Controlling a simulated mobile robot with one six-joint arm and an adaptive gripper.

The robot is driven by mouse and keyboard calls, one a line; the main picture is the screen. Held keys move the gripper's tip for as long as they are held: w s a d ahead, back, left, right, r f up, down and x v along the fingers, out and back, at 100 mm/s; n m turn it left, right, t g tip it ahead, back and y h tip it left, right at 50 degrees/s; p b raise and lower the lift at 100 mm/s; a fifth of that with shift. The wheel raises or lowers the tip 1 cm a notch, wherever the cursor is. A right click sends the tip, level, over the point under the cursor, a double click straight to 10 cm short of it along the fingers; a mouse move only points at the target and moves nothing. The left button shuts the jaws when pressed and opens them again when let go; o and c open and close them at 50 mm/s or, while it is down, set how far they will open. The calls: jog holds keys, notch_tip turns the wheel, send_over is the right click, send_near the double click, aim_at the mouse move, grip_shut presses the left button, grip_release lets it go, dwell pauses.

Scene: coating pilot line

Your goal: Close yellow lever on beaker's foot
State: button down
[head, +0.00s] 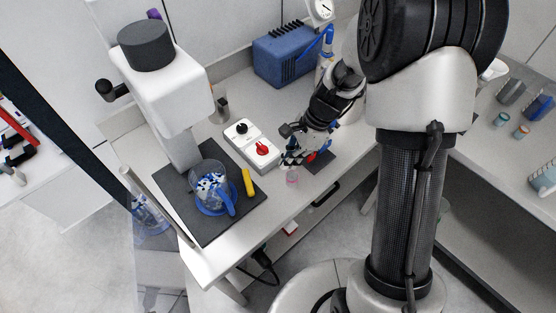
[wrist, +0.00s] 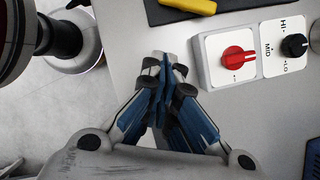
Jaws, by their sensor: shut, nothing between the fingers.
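The yellow lever (head: 248,182) sticks out at the right side of the beaker's foot, on the dark base plate (head: 232,228) of the white stand. The clear beaker (head: 209,182) has a blue handle and blue and white pieces in it. In the wrist view part of the yellow lever (wrist: 190,5) shows at the top edge, over the dark plate. My gripper (head: 290,158) is right of the lever, apart from it, above the table near the control box. In the wrist view my gripper (wrist: 163,62) is shut with its blue fingers together and nothing between them.
A white control box (head: 251,145) with a red knob (wrist: 236,59) and a black knob (wrist: 294,45) stands between stand and gripper. A blue box (head: 288,56) is at the back.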

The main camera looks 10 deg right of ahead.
aim_at(248, 183)
jog(key=b+x, duration=0.2)
jog(key=x, duration=0.7)
jog(key=shift+s+b, duration=0.15)
jog(key=shift+b, duration=0.2)
jog(key=shift+s+a+b, duration=0.15)
jog(key=shift+a, duration=0.85)
jog(key=shift+s+a+b, duration=0.1)
jog(key=shift+a+b, duration=0.05)
jog(key=shift+a, duration=0.8)
jog(key=shift+s+a, duration=0.2)
jog(key=shift+s, duration=0.15)
